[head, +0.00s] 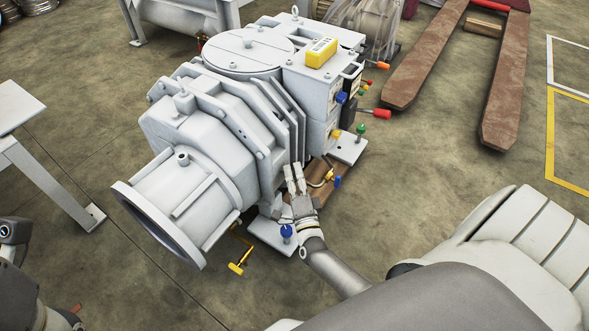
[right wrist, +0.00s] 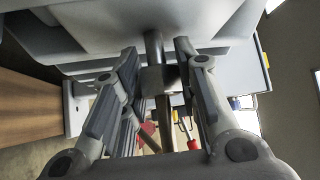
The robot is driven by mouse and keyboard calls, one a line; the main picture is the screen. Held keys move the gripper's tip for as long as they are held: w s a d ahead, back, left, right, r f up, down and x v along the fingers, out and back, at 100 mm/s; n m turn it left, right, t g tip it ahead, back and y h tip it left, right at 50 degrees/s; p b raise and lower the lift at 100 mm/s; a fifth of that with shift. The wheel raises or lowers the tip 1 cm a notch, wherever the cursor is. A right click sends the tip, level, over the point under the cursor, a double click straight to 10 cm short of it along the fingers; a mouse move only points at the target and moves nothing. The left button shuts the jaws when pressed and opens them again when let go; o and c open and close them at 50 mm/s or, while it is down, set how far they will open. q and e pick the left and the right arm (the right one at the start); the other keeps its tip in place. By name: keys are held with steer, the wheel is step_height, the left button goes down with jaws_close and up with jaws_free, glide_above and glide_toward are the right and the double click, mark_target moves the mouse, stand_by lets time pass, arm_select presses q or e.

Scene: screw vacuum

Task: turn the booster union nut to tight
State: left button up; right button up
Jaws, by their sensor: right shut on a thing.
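The vacuum pump unit (head: 215,125), a big light grey machine with ribbed flanges, stands on the floor in the middle of the head view. My right gripper (head: 295,178) reaches up against its lower right side, fingers pointing away from me. In the right wrist view a dark vertical pipe (right wrist: 153,48) comes down between the fingers and carries a grey block-like collar, which I take for the booster union nut (right wrist: 158,79). My right gripper (right wrist: 157,65) is shut on this nut. In the head view I cannot make the nut out. My left gripper is out of view.
A yellow-handled valve (head: 237,267) and a blue knob (head: 287,231) sit low near my right gripper. Pallet forks (head: 425,55) lie at the upper right. A grey table (head: 18,105) stands at the left.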

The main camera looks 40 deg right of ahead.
mark_target(296, 181)
steer(key=o, duration=1)
steer(key=shift+o, duration=0.2)
steer(key=v, duration=0.7)
steer(key=shift+s+a, duration=0.1)
steer(key=shift+s, duration=0.1)
